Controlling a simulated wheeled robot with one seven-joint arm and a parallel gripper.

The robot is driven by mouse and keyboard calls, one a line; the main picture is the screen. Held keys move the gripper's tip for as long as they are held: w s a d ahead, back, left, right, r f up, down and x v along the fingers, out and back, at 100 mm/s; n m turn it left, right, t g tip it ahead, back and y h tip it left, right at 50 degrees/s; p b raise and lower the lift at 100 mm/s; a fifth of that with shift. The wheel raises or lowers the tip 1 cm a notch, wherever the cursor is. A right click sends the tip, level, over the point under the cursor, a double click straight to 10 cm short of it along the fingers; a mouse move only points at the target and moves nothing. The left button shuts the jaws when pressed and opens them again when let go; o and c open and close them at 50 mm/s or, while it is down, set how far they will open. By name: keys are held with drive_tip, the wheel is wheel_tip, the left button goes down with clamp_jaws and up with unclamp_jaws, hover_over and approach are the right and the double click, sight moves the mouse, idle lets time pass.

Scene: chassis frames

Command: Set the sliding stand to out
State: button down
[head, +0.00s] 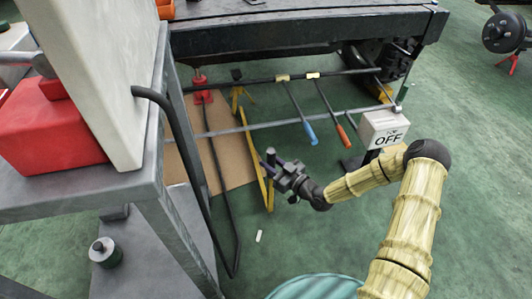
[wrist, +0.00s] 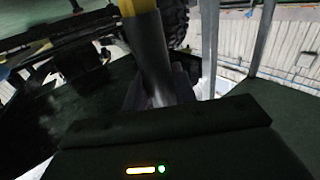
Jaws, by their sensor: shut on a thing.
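A yellow stand (head: 256,160) with thin slanted legs rises from the floor under the grey rail; I take it to be the sliding stand. My gripper (head: 272,166) is beside its yellow leg at the low front, shut on it as far as I can see. In the wrist view a yellow bar (wrist: 138,8) comes down from the top to a dark grey cylinder between my fingers (wrist: 160,95). The exact contact is dark and partly hidden.
A grey workbench (head: 160,150) with a red box (head: 48,135) stands at left. A brown board (head: 225,150) lies behind the stand. A white box marked OFF (head: 384,129) stands at right.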

drive_tip(key=shift+s+f, duration=0.15)
drive_tip(key=shift+s, duration=0.2)
drive_tip(key=c, duration=1.4)
unclamp_jaws()
drive_tip(key=shift+c, duration=0.2)
drive_tip(key=shift+o, duration=1.4)
drive_tip(key=shift+w, duration=0.1)
drive_tip(key=shift+d, duration=0.15)
drive_tip(key=p+v, duration=0.6)
drive_tip(key=v, duration=1.1)
drive_tip(key=shift+d, duration=0.1)
